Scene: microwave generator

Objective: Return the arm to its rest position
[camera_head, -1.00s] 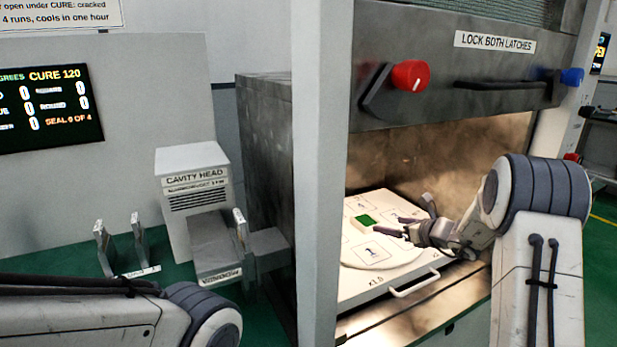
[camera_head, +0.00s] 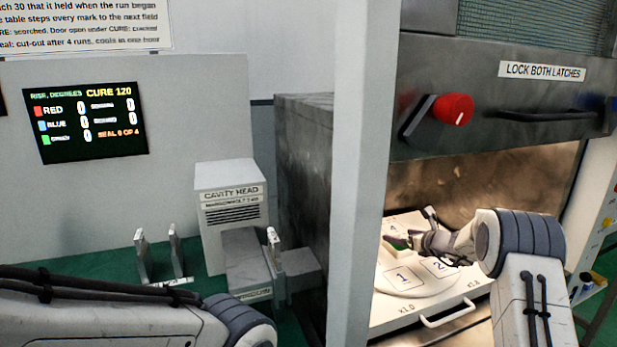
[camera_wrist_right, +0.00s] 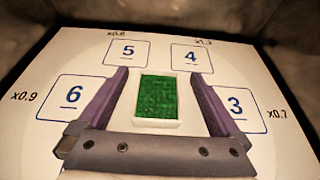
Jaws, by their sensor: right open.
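My right gripper (camera_head: 408,243) is inside the open microwave cavity, low over the white turntable plate (camera_head: 400,290). In the right wrist view its two dark fingers (camera_wrist_right: 160,100) are spread on either side of a small white dish (camera_wrist_right: 153,125) with a green filling (camera_wrist_right: 158,97). Visible gaps separate the dish from both fingers. In the head view the green filling (camera_head: 397,243) is partly hidden by the gripper. My left arm crosses the lower left of the head view; its gripper is out of view.
A grey upright post (camera_head: 355,180) stands left of the cavity opening. The raised door (camera_head: 490,100) has a red knob (camera_head: 453,109). A handle (camera_head: 448,313) sticks out at the plate's front. The cavity head unit (camera_head: 232,195) stands left. Numbered fields surround the dish.

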